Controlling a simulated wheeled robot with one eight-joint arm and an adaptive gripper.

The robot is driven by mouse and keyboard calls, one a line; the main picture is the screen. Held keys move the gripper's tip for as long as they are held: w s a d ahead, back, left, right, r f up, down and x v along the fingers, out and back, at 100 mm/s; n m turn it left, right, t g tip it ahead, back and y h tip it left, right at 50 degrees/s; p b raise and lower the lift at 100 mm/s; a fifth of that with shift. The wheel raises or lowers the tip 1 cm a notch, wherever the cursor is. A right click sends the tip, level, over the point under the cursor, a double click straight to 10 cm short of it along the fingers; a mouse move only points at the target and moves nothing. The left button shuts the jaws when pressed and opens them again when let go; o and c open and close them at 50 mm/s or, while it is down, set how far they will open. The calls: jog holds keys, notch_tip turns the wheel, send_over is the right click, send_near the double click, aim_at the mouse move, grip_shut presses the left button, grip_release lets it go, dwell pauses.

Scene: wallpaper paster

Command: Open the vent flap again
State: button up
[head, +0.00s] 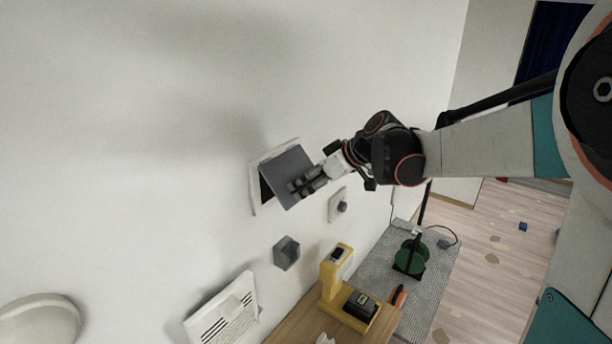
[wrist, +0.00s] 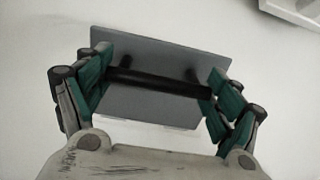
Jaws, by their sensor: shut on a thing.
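The vent flap (head: 289,165) is a grey square plate in a white frame (head: 254,191) on the wall. It is tilted out from the frame, with a dark gap at its left side. In the wrist view the flap (wrist: 150,102) carries a black bar handle (wrist: 160,82) on two posts. My gripper (head: 307,183) is at the flap's lower right. In the wrist view my gripper (wrist: 158,84) has its green-padded fingers at both ends of the handle, shut on it. The flap's back is hidden.
A grey hexagonal knob (head: 286,253) and a small plate with a round knob (head: 340,205) are on the wall below. A white panel (head: 225,312) is lower left. A wooden table (head: 312,322) holds a yellow tool (head: 335,272). The wall above the vent is clear.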

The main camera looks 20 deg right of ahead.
jog(key=r+g+p, duration=0.1)
jog(key=r+g+h, duration=0.1)
jog(key=r+g+h+p, duration=0.1)
jog(key=r, duration=0.1)
jog(key=shift+s+d+p, duration=0.15)
jog(key=shift+s+p, duration=0.1)
jog(key=shift+p, duration=0.05)
jog(key=shift+w+r+g+h+p, duration=0.2)
jog(key=shift+r+g+h+p, duration=0.75)
jog(key=shift+r+g+h, duration=0.75)
jog(key=shift+r, duration=0.25)
jog(key=o, duration=1.4)
jog(key=shift+f, duration=0.1)
jog(key=r, duration=1.2)
jog(key=shift+s+d, duration=0.2)
jog(key=shift+s, duration=0.2)
